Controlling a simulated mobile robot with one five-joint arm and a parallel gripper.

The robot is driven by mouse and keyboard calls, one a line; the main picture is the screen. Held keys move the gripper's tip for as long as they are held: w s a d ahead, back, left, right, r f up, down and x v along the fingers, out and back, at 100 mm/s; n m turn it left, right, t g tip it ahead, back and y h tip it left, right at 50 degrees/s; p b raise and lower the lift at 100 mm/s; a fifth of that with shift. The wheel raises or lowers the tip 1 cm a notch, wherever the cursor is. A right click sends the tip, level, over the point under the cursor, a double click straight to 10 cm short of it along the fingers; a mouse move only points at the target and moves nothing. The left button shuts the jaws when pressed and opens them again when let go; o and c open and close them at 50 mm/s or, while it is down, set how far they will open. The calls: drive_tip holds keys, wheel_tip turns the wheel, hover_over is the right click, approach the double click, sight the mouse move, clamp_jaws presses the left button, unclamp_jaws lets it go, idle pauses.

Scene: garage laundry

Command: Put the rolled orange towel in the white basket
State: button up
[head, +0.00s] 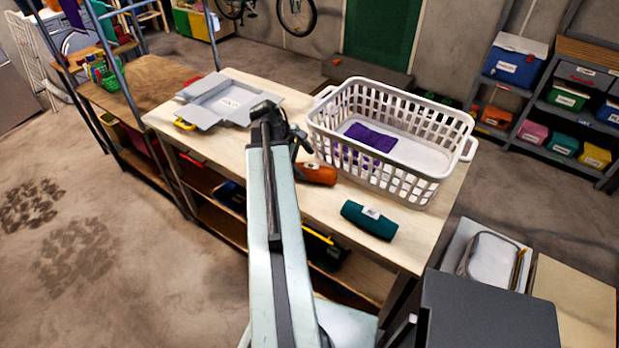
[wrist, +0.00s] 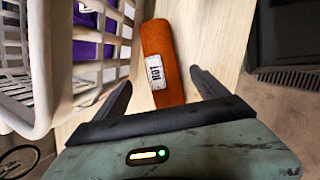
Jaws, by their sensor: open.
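The rolled orange towel (head: 318,174) lies on the wooden workbench beside the white basket (head: 437,189). In the wrist view the towel (wrist: 165,62), with a white label, lies ahead of my gripper (wrist: 160,85). The jaws are open, one finger to each side of the towel's near end, and nothing is held. In the head view my arm covers part of the towel, and my gripper (head: 297,143) is partly hidden behind the arm. The basket (wrist: 113,45) stands close on the left in the wrist view. A folded purple cloth (head: 371,137) lies inside it.
A rolled teal towel (head: 369,220) lies on the workbench (head: 330,205) in front of the basket. A grey folding tray (head: 218,102) lies at the bench's left end. Shelves with labelled bins (head: 561,98) stand at the far right.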

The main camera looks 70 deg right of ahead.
sight(309, 168)
drive_tip(key=b+x, duration=0.3)
drive_tip(key=x, duration=0.1)
drive_tip(key=shift+f+b, duration=0.3)
drive_tip(key=shift+f, duration=0.1)
drive_tip(key=shift+r, duration=0.2)
